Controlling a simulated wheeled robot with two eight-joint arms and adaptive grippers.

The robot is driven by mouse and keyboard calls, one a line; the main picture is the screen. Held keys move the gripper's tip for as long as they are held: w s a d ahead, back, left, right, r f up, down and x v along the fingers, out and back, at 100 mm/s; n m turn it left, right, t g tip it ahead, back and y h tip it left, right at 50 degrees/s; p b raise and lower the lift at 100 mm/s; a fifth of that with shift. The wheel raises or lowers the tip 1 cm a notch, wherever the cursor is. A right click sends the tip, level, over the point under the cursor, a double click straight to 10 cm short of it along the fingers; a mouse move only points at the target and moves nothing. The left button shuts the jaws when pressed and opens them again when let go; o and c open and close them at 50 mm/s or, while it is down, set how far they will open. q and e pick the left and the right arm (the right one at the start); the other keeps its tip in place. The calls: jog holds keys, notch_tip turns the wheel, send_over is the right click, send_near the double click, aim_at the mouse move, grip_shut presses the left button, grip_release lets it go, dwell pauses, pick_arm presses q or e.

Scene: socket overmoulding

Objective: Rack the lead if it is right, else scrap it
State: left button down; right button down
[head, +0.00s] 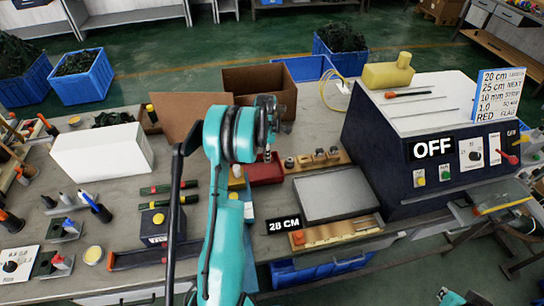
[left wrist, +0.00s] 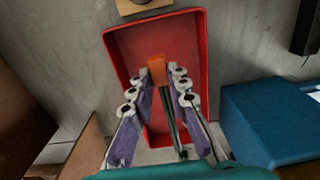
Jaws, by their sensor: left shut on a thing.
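My left gripper (head: 266,152) is shut over a small red tray (head: 265,173) in the head view. In the left wrist view its purple-padded fingers (left wrist: 158,85) flank a thin piece with an orange end (left wrist: 157,69) and a dark shaft, seen above the red tray (left wrist: 190,40). Whether this piece is the lead or touches the tray floor, I cannot tell. A wooden rack (head: 320,162) with several round fittings stands right of the tray. A tag (head: 284,224) reads 28 CM. A sign (head: 500,95) lists 20 cm, 25 cm, 10 mm, 1.0 and RED.
A dark machine (head: 430,150) reading OFF stands at the right. A grey plate (head: 335,194) lies before the rack. A blue block (left wrist: 270,120) sits beside the tray.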

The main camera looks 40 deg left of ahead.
aim_at(267, 171)
pick_arm(q)
jog(key=shift+d+f, duration=0.1)
notch_tip(267, 171, down, 6)
jog(key=b, duration=0.5)
jog(key=shift+f, duration=0.25)
jog(key=c, duration=1.4)
grip_release()
jog(key=shift+r, duration=0.15)
notch_tip(267, 171, up, 12)
jog(key=shift+w+f, duration=0.1)
